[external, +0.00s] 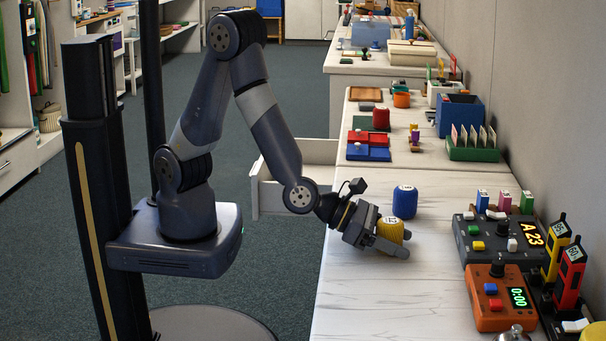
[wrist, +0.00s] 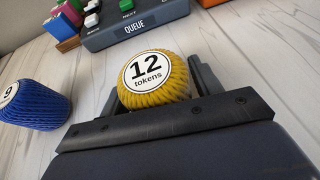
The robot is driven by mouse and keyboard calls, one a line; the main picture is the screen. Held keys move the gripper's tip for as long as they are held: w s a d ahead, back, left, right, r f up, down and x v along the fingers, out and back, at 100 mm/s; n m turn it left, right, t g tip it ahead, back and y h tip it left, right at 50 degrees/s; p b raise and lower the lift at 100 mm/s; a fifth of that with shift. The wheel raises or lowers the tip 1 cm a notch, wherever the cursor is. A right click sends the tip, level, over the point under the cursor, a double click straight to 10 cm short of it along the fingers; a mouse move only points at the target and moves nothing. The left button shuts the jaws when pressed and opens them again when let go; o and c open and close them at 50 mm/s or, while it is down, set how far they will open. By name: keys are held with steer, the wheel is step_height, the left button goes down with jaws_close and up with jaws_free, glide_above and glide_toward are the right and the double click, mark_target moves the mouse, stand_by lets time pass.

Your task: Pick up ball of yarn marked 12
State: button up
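The ball of yarn marked 12 (wrist: 155,82) is yellow, with a white label reading "12 tokens" on its end. In the external view the yarn (external: 391,229) is at the front of the white counter, between the fingers of my gripper (external: 384,241). In the wrist view my gripper (wrist: 158,92) has one dark finger on each side of the yarn, both very close to it. I cannot tell whether the fingers press on it. The yarn's lower part is hidden by the gripper's palm, so its contact with the counter is unclear.
A blue ball of yarn (external: 405,202) with a different number stands just behind; it also shows in the wrist view (wrist: 36,103). To the right are a grey queue device (external: 497,243), an orange timer (external: 497,305) and two radios. An open drawer (external: 290,185) juts out at the counter's left.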

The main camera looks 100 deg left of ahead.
steer(key=c, duration=0.7)
